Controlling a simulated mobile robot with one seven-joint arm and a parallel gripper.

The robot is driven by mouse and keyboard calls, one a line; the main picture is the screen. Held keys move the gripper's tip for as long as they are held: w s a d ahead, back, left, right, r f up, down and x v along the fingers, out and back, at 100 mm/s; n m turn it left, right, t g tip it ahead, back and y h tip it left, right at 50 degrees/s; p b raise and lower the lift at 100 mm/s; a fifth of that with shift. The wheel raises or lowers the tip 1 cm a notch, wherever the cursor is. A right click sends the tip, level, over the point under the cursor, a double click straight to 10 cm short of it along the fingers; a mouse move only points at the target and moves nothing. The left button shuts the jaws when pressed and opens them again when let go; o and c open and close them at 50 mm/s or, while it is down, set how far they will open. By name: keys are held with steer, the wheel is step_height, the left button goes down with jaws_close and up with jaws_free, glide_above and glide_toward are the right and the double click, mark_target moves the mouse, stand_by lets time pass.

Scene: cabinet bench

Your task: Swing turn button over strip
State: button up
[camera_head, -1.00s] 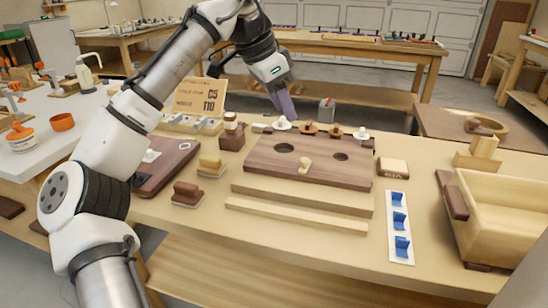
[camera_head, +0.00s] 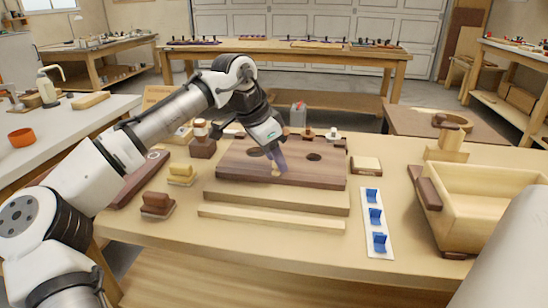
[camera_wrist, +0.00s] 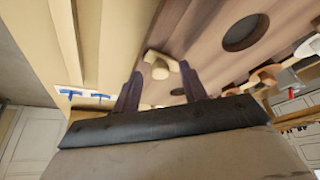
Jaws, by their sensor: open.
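The turn button (camera_head: 277,173) is a small pale wooden piece with a round knob, on the dark brown board (camera_head: 325,176) near its front edge. In the wrist view the turn button (camera_wrist: 160,66) lies between and just beyond the fingertips. My gripper (camera_head: 277,163), with purple fingers, is open right at the button; whether it touches cannot be told. In the wrist view my gripper (camera_wrist: 161,74) has its fingers apart, one on each side of the knob. A pale wooden strip (camera_head: 270,219) lies in front of the board, along with a wider pale step (camera_head: 275,198).
The board has round holes, one at its right (camera_head: 313,156). Small knobs stand along its back edge. A white plate with blue clips (camera_head: 376,222) and a wooden bin (camera_head: 490,190) are to the right. Yellow (camera_head: 182,174) and brown (camera_head: 157,204) blocks stand left.

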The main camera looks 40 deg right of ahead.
jaws_close()
stand_by(0.3)
steer(key=shift+s+r+p, duration=0.1)
steer(key=shift+p, duration=0.55)
steer(key=shift+d+n+p, duration=0.1)
steer(key=shift+n+p, duration=0.3)
steer(key=shift+s+n+t+p, duration=0.15)
steer(key=shift+n+t+p, duration=0.2)
steer(key=shift+p, duration=0.25)
